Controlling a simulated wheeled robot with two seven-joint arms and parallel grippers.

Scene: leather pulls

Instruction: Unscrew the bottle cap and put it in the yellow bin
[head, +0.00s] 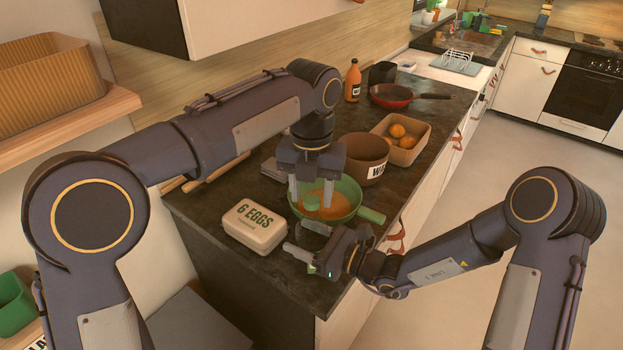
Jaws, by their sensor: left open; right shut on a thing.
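A green cap (311,203) shows between the fingers of my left gripper (311,198), which is open and points straight down from above. My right gripper (308,241) reaches in from the right, low at the counter's near edge, and is shut on this bottle. I cannot tell whether the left fingers touch the cap. No clearly yellow bin is in view.
A green pan (350,205) with orange contents stands just behind the bottle. An egg box (254,226) is close on the left. A brown bin with lettering (364,150), a tray of oranges (423,140), a red pan (391,97) and an orange bottle (353,82) stand farther back.

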